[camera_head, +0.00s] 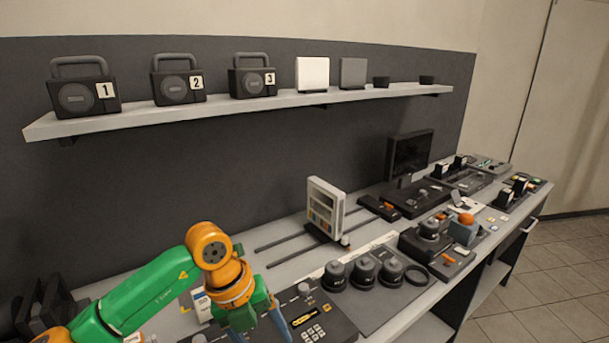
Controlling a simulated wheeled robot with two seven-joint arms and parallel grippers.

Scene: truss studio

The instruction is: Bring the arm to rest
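My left arm, green and orange, comes in from the lower left and bends down at an orange wrist. My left gripper (258,328) hangs over the front left of the workbench (375,310), beside a dark keypad panel (318,318). Its fingers stand apart with nothing visible between them; their tips are at or below the lower picture edge. My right gripper is not in view.
Several black round units (364,272) stand right of the gripper. A white-framed panel (325,208) stands upright on rails behind them. A shelf (225,106) above holds numbered black boxes (178,88). Control panels fill the bench's right end. Floor (560,275) at right is clear.

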